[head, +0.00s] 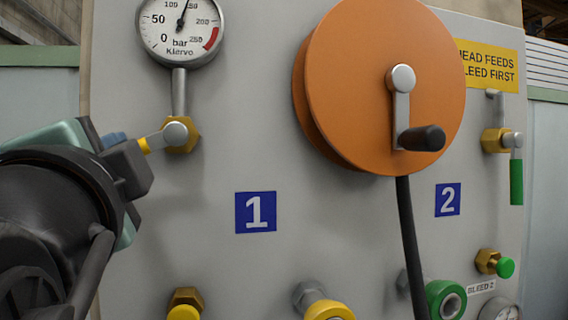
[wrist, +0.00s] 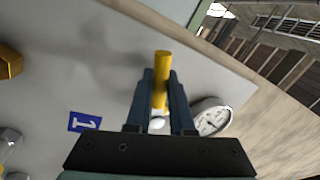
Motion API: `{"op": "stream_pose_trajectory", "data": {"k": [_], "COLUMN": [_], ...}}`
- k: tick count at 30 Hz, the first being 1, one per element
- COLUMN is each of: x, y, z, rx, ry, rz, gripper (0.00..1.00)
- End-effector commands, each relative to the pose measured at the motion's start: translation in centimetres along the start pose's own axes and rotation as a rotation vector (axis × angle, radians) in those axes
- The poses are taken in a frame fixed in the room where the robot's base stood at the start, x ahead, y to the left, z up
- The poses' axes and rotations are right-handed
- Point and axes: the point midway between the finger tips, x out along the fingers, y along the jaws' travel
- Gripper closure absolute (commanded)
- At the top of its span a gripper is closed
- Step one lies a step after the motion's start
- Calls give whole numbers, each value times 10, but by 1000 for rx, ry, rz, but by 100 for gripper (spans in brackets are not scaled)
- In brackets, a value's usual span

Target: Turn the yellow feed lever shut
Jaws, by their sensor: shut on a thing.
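The yellow feed lever (head: 144,146) sits on a brass valve (head: 184,140) below the pressure gauge, left of the panel's number 1 plate. Its metal arm runs left and slightly down from the pivot. My gripper (head: 127,162) comes in from the left and is shut on the lever's yellow handle, hiding most of it. In the wrist view, the yellow handle (wrist: 162,66) stands between my two fingers (wrist: 160,82), its end sticking out past the fingertips.
A large orange hose reel (head: 350,80) with a crank and black hose stands to the right. The gauge (head: 180,30) is just above the valve. A green-handled lever (head: 516,180) hangs down at the far right. Several fittings line the panel's bottom.

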Motion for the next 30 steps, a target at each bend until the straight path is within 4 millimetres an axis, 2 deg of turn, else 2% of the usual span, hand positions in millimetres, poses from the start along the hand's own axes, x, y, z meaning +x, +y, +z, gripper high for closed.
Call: {"op": "stream_pose_trajectory", "data": {"k": [6, 15, 30], "x": [2, 4, 4], "y": [-12, -21, -24], "z": [0, -3, -5], "rx": [176, 335, 398], "ry": [31, 64, 80], "rz": [-3, -4, -5], "gripper": [100, 100, 100]}}
